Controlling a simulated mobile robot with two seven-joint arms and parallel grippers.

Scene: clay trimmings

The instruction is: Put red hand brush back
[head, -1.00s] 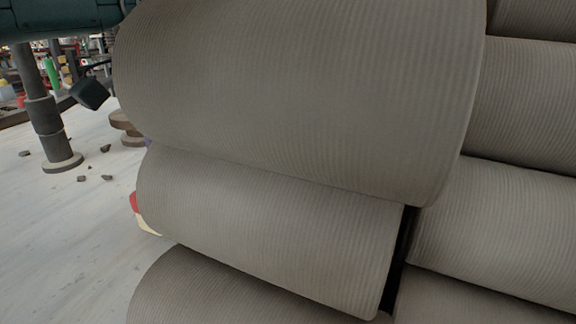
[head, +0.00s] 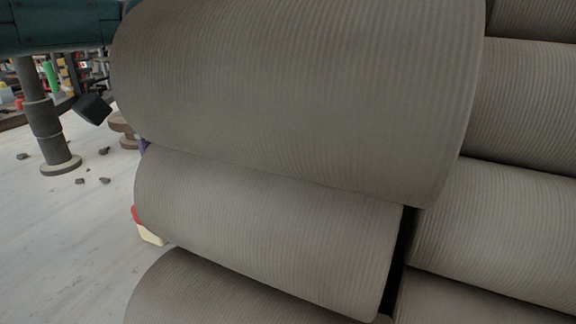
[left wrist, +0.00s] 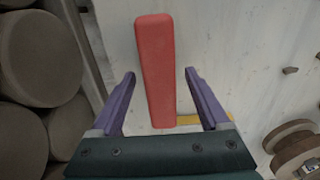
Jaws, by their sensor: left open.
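The red hand brush (left wrist: 155,60) fills the upper middle of the left wrist view as a long red block, with a yellowish strip (left wrist: 203,118) near its lower end. In the head view only a small red end of the brush (head: 137,214) and a cream part (head: 150,235) show past the large grey rolls. My left gripper (left wrist: 160,74) is open, its purple fingers on either side of the brush in the picture. Whether they touch it or are level with it I cannot tell. A sliver of purple finger shows in the head view. My right gripper is not in view.
Large ribbed grey rolls (head: 290,90) fill most of the head view and hide much behind them. Their round ends (left wrist: 40,55) stand left of the gripper. A brown spool-like object (left wrist: 297,150) is at lower right. Dark crumbs (head: 104,151) lie on the pale floor (head: 60,240).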

